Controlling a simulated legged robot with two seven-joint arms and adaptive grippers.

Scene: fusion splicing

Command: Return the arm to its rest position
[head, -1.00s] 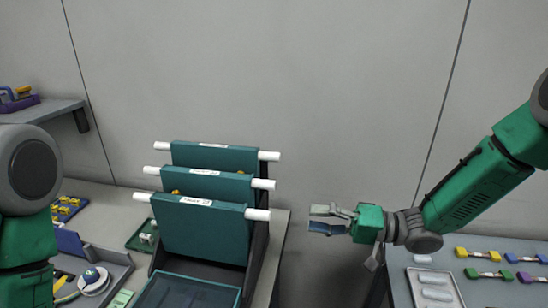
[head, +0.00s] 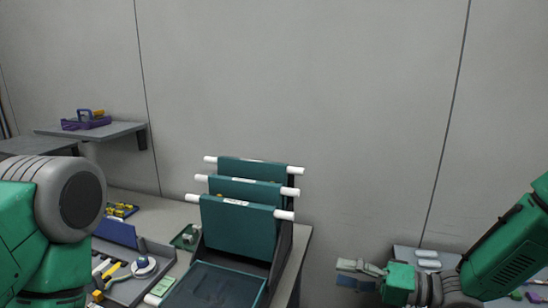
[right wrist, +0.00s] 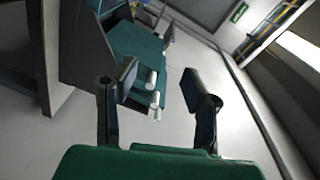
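My right gripper (head: 360,274) is at the lower right of the head view, past the right end of the left-hand bench and in front of the right-hand table. In the right wrist view its two fingers (right wrist: 160,85) stand apart with nothing between them. The green panels on the rack show beyond the fingers there. My left arm (head: 50,220) fills the lower left of the head view. Its gripper is outside the picture.
A rack of green panels with white rods (head: 240,215) stands on the left-hand bench. A grey tray (head: 150,262) with tools is left of it. A wall shelf (head: 110,131) holds a purple caddy (head: 86,119). White pieces (head: 428,258) lie on the right-hand table.

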